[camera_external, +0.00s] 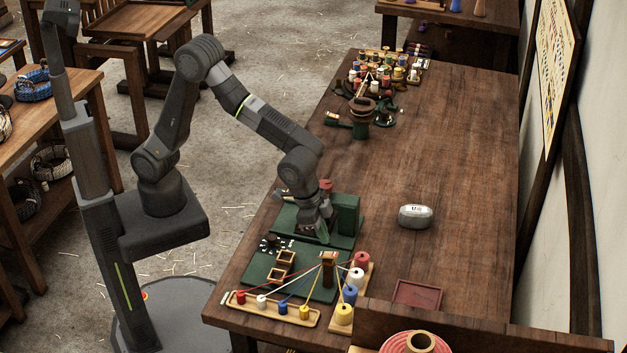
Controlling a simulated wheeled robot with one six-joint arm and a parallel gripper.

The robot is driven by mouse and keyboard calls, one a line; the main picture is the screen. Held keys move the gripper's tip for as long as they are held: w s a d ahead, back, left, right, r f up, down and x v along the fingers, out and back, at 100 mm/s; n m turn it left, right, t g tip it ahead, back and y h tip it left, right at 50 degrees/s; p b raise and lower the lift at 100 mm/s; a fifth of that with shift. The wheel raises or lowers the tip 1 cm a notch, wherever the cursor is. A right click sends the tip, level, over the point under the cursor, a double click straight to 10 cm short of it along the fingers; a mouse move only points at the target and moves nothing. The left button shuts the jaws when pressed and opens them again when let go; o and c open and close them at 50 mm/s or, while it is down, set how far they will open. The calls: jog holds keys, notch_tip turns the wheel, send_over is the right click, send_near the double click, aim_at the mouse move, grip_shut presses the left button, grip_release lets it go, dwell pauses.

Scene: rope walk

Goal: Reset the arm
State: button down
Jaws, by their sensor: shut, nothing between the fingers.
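My arm reaches from my column over the left edge of the dark wooden table (440,160). It is bent downward at the wrist. My gripper (322,238) points down, low over a green stand (347,214) with an upright block at its right. The fingers are shut with nothing visible between them. The fingertips are small here, and I cannot tell whether they touch the stand. A reddish piece (326,186) shows just behind my wrist.
In front of my gripper, a green board (262,268) carries threads running to coloured spools (343,313). Many spools (385,70) crowd the far end. The table's middle is clear.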

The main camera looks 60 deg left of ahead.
jog(key=shift+d+f+b, duration=0.1)
jog(key=shift+f+b, duration=0.3)
jog(key=shift+w+r+t+h+b, duration=0.1)
jog(key=shift+r+t+h+b, duration=0.1)
jog(key=shift+t+h+b, duration=0.1)
jog(key=v, duration=1.1)
jog(key=g+y+p, duration=0.1)
jog(key=p, duration=0.3)
send_near(335, 254)
jog(key=shift+s+a+f, duration=0.25)
jog(key=shift+a+f, duration=0.05)
jog(key=shift+f, duration=0.2)
jog(key=shift+s+a+f, duration=0.25)
jog(key=shift+a+f, duration=0.05)
jog(key=shift+f, duration=0.2)
jog(key=c, duration=2.2)
grip_release()
jog(key=c, duration=1.3)
grip_release()
jog(key=w+d+r+g+y, duration=0.2)
jog(key=w+d+r, duration=0.1)
jog(key=r, duration=0.5)
notch_tip(335, 254, down, 14)
jog(key=shift+p, duration=1.2)
